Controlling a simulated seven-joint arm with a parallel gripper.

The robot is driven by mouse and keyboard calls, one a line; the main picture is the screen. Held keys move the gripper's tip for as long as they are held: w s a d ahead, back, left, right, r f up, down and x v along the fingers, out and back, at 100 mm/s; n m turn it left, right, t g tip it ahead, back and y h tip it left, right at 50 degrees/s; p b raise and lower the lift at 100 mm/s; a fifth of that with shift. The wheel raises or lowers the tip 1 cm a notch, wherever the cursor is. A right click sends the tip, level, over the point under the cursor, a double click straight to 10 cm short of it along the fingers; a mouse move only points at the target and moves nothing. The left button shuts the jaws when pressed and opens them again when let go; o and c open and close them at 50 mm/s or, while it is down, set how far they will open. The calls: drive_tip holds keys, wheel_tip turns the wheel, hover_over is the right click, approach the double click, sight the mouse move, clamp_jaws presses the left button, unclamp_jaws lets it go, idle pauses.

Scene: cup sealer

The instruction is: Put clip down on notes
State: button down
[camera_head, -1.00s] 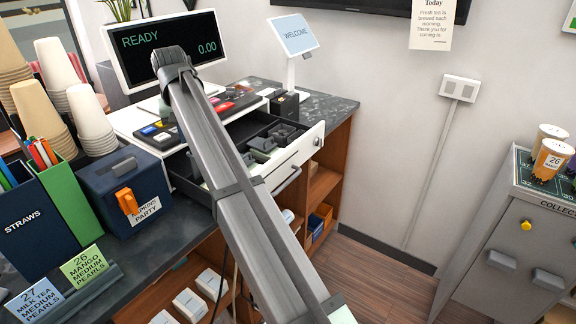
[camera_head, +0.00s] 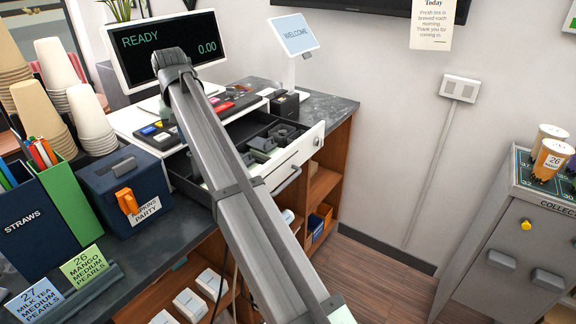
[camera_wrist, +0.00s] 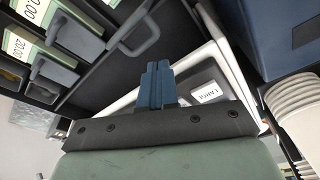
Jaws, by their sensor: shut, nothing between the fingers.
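The open till drawer (camera_head: 301,150) shows below the register in the head view, with grey clips (camera_head: 262,144) in its compartments. In the wrist view, pale notes marked 20.00 (camera_wrist: 14,45) lie in a compartment at the left, with a grey clip (camera_wrist: 55,72) over them. Another note (camera_wrist: 33,10) and clip (camera_wrist: 78,36) are above it. A further grey clip (camera_wrist: 135,34) stands out over a dark compartment, where I see no notes. My gripper (camera_wrist: 156,68) is shut and empty, close to this last clip; touching or apart, I cannot tell. The arm hides my gripper in the head view.
The register screen (camera_head: 165,47) stands behind the drawer. A blue napkin box (camera_head: 124,185), a straw box (camera_head: 38,222) and stacked cups (camera_head: 92,122) stand left of it. A collection cabinet (camera_head: 505,240) is far right.

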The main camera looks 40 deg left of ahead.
drive_tip(key=shift+d+x, duration=0.15)
drive_tip(key=shift+x, duration=0.8)
drive_tip(key=shift+d+x, duration=0.15)
drive_tip(key=shift+x, duration=0.75)
drive_tip(key=shift+s+d, duration=0.2)
drive_tip(key=shift+d, duration=0.05)
drive_tip(key=shift+d+f, duration=0.2)
drive_tip(key=shift+d, duration=0.9)
drive_tip(key=shift+w+a+v, duration=0.1)
drive_tip(key=shift+a+v, duration=0.1)
drive_tip(key=shift+v, duration=1)
drive_tip(key=shift+w+a+v, duration=0.15)
drive_tip(key=shift+a+v, duration=0.05)
drive_tip(key=shift+v, duration=0.95)
drive_tip(key=shift+w+a+v, duration=0.1)
drive_tip(key=shift+a+v, duration=0.1)
drive_tip(key=shift+v, duration=1)
drive_tip(key=shift+r, duration=0.15)
